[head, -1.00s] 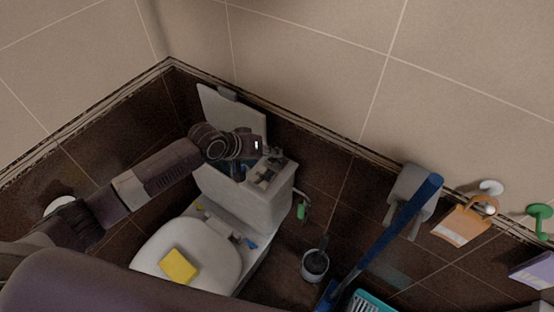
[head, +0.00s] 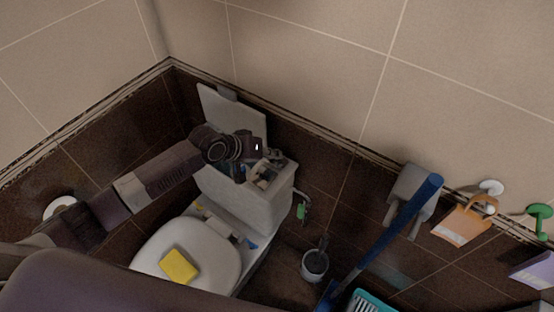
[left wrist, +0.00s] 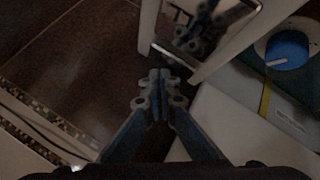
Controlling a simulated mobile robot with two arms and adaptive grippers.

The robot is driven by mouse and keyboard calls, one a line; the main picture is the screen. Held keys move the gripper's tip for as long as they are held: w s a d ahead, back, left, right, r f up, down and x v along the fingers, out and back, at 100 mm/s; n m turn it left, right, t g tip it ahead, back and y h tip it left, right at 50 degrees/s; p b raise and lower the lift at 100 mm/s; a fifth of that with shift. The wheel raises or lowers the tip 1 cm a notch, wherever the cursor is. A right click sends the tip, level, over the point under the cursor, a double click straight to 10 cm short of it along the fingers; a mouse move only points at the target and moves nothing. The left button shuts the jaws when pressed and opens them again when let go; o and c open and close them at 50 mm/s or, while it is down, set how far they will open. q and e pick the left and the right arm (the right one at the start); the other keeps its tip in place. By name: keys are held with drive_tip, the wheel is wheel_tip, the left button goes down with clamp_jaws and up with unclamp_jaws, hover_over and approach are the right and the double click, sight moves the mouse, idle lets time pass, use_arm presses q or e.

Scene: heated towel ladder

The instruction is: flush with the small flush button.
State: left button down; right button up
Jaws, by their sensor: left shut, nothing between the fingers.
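The white toilet (head: 205,252) stands in the corner with its lid down. Its cistern (head: 256,206) is behind the seat, and its top looks open, with parts showing inside. No flush button can be made out clearly in the head view; my arm covers part of the cistern top. A blue round cap (left wrist: 287,50) is at right, apart from the fingers. My right gripper is not seen.
A white panel (head: 232,104) leans on the wall behind the cistern. A yellow sponge (head: 179,266) lies on the toilet lid. A brush holder (head: 315,264), a blue-handled tool (head: 385,235) and a dustpan (head: 410,190) stand to the right.

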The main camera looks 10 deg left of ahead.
sight(275, 161)
use_arm(q)
drive_tip(key=shift+f+b, duration=0.3)
drive_tip(key=shift+f, duration=0.4)
idle(0.6)
drive_tip(key=shift+r+p, duration=1.1)
drive_tip(key=shift+p, duration=0.1)
wheel_tip(275, 161, up, 5)
drive_tip(key=p, duration=0.5)
idle(0.5)
